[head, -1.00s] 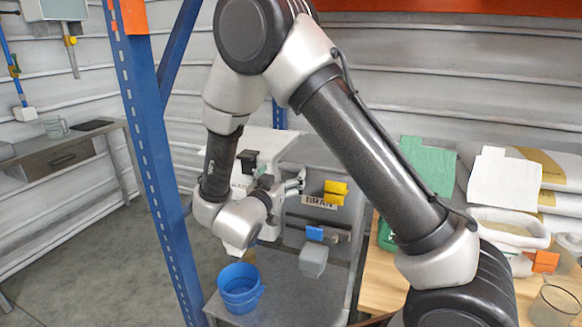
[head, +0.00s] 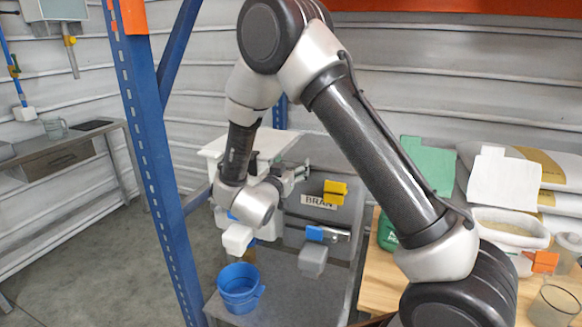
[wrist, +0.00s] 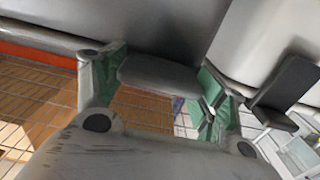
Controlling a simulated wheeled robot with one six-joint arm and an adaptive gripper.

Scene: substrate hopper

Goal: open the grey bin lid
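The grey bin (head: 347,213) with a BRAN label stands right of centre in the head view. Its top, seemingly the grey lid (head: 318,150), looks down and is partly hidden by my arm. My gripper (head: 298,170) is at the bin's upper left, pointing right. In the wrist view my gripper's two green-padded fingers (wrist: 163,90) stand wide apart. A dark grey rounded bar (wrist: 160,76) lies between them along a grey surface. I cannot tell whether the pads touch it, or whether it belongs to the lid.
A yellow clip (head: 335,190) and a blue handle (head: 314,233) are on the bin's front. A white-topped unit (head: 222,147) stands to its left. A blue bucket (head: 240,285) sits below. A blue post (head: 150,170) rises at left; a wooden table (head: 378,285) is at right.

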